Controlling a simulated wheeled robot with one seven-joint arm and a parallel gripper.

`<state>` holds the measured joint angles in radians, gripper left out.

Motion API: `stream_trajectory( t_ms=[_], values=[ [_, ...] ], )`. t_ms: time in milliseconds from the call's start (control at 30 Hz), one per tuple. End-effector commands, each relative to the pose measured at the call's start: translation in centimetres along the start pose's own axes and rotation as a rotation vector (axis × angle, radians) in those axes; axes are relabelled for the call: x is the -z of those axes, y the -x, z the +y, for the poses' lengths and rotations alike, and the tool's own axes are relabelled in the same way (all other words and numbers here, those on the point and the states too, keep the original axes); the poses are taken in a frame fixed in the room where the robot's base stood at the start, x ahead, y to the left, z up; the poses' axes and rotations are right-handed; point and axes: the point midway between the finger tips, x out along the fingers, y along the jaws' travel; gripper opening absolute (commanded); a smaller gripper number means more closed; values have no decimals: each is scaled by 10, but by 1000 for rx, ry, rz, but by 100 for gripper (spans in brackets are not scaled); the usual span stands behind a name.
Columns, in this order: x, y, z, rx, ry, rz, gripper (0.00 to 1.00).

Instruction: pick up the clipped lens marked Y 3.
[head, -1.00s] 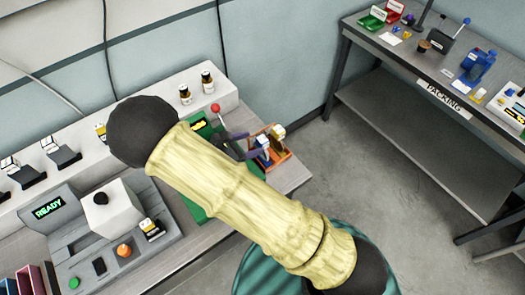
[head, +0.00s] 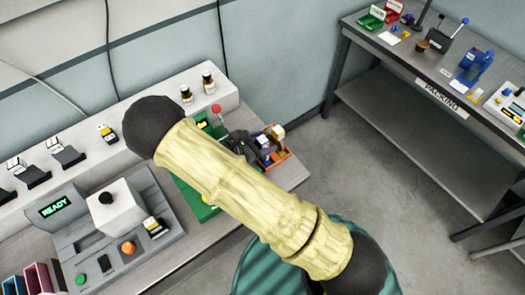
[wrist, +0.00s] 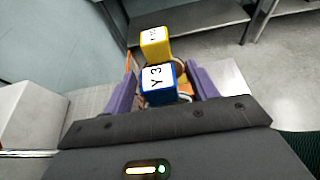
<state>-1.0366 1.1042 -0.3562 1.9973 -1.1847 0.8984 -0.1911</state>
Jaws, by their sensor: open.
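The lens marked Y 3 (wrist: 158,86) is a blue block with a white label, seen in the wrist view between my gripper's purple fingers. In the head view the blue lens (head: 262,139) is partly hidden by my gripper. My gripper (wrist: 165,88) is open, with one finger on each side of the blue lens. I cannot tell whether the fingers touch it. A yellow lens (wrist: 155,45) with a white label stands just behind it; its marking is too small to read surely. Both are at the orange tray (head: 284,158) near the bench's right end.
A green board (head: 203,212) lies left of the tray, partly under my arm. A red-knobbed lever (head: 216,108) stands close behind my gripper. A grey machine (head: 72,232) showing READY is at left. The packing table (head: 400,72) stands apart at right, across open floor.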

Motion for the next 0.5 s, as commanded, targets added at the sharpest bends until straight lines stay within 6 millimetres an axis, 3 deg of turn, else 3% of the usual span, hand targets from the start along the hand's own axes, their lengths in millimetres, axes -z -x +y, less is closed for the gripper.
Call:
stream_trajectory(
  t_ms=[67, 367, 500],
  values=[
    [0, 0, 0, 0, 0, 0, 58],
    [0, 0, 0, 0, 0, 0, 0],
    [0, 0, 0, 0, 0, 0, 0]
  ],
)
